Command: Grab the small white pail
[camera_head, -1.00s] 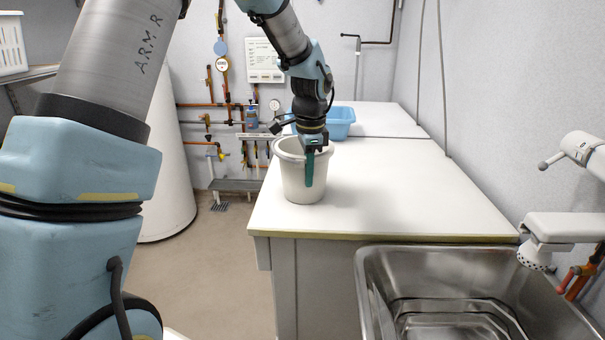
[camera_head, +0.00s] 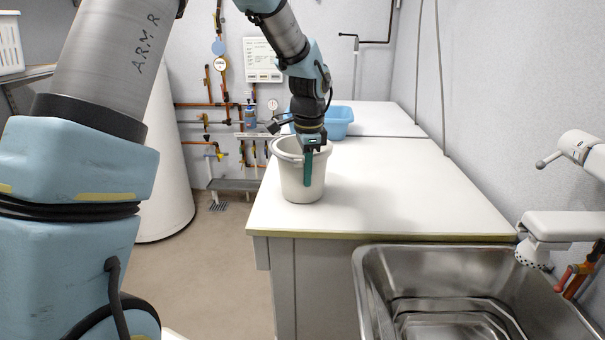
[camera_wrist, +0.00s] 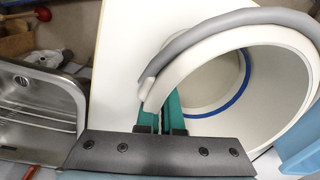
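The small white pail (camera_head: 290,182) stands upright near the left edge of the white counter, its base on the top. In the wrist view its thick white rim (camera_wrist: 206,57) and open inside fill the right side, with a grey handle (camera_wrist: 215,27) lying along the rim. My gripper (camera_head: 307,170) points down at the pail's near right side, one teal finger outside the wall. In the wrist view the two teal fingers (camera_wrist: 163,112) are close together with the pail's rim running in between them. The gripper looks shut on the wall; the inner finger is mostly hidden.
A blue basin (camera_head: 340,121) stands behind the pail on the counter (camera_head: 410,195). A metal sink (camera_head: 370,290) lies in front, with a white tap (camera_head: 560,226) at right. The counter right of the pail is clear. Pipes run along the back wall.

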